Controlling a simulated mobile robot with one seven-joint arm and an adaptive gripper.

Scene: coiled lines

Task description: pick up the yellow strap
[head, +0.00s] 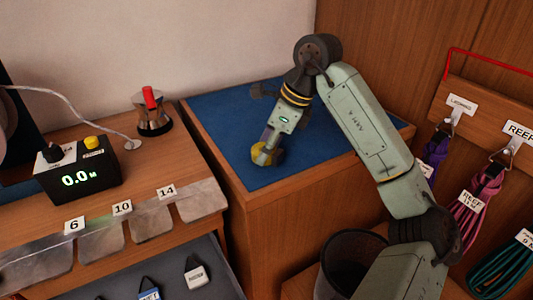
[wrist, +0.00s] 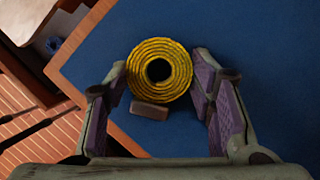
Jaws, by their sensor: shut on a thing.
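The yellow strap (wrist: 159,71) is a tight round coil with a dark hole in its middle, seen in the wrist view. A small brownish block (wrist: 149,110) shows at its near edge; I cannot tell if it belongs to the strap. My gripper (wrist: 163,82) has its purple-padded fingers on either side of the coil and is shut on it. In the head view the strap (head: 262,154) shows as a small yellow shape at the end of my gripper (head: 270,148), over the blue mat (head: 223,130). I cannot tell whether the strap touches the mat.
A black meter box (head: 77,175) and a steel stand with a red top (head: 152,112) are on the left bench. Coiled lines hang on a wooden board (head: 490,113) at right. A dark bin (head: 350,262) stands below. The mat around the strap looks clear.

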